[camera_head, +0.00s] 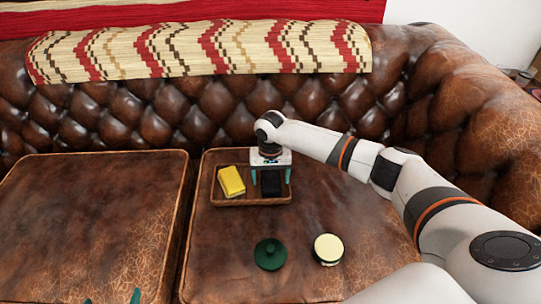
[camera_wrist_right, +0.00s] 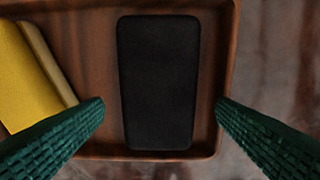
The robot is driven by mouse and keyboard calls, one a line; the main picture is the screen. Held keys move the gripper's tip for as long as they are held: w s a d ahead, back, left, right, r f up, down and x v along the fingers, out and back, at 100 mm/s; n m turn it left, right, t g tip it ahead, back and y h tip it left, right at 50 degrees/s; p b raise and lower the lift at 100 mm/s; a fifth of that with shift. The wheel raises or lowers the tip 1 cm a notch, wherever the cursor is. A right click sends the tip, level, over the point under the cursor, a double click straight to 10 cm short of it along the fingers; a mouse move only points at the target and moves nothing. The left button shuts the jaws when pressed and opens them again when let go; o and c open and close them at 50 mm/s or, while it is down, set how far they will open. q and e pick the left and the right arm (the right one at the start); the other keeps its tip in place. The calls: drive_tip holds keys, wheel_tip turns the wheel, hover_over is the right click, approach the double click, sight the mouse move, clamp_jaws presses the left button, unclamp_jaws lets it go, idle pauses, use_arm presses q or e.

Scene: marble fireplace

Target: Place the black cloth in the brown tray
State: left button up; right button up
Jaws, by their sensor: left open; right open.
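The black cloth (camera_head: 271,185) is a dark rectangle lying in the right part of the brown tray (camera_head: 248,203). In the right wrist view the cloth (camera_wrist_right: 158,85) lies flat on the floor of the tray (camera_wrist_right: 90,45), near its right wall. My right gripper (camera_head: 271,178) is over the cloth and open. Its green fingers (camera_wrist_right: 160,112) are on either side of the cloth with gaps, not gripping it. My left gripper (camera_head: 112,298) shows only its fingertips at the bottom left edge, open and apart from the tray.
A yellow block-like item (camera_head: 231,181) lies in the tray's left part. A green round lid-like object (camera_head: 270,253) and a cream round object (camera_head: 328,248) sit on the seat in front. The quilted sofa back (camera_head: 130,115) rises behind. The left cushion (camera_head: 85,220) is clear.

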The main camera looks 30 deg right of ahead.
sight(270, 180)
wheel_tip(270, 180, up, 6)
drive_tip(key=shift+f+p, duration=0.1)
drive_tip(key=shift+p, duration=0.9)
use_arm(q)
drive_tip(key=s+a+f+g+y, duration=0.1)
drive_tip(key=s+g, duration=0.2)
drive_tip(key=s, duration=0.2)
drive_tip(key=s+a+f+g+p, duration=0.1)
drive_tip(key=s+a+f+g, duration=0.1)
drive_tip(key=s+g, duration=0.2)
drive_tip(key=shift+s+a+f+y, duration=0.3)
drive_tip(key=shift+s+y, duration=0.1)
drive_tip(key=shift+s, duration=0.45)
use_arm(e)
wheel_tip(270, 180, up, 4)
drive_tip(key=shift+r, duration=0.15)
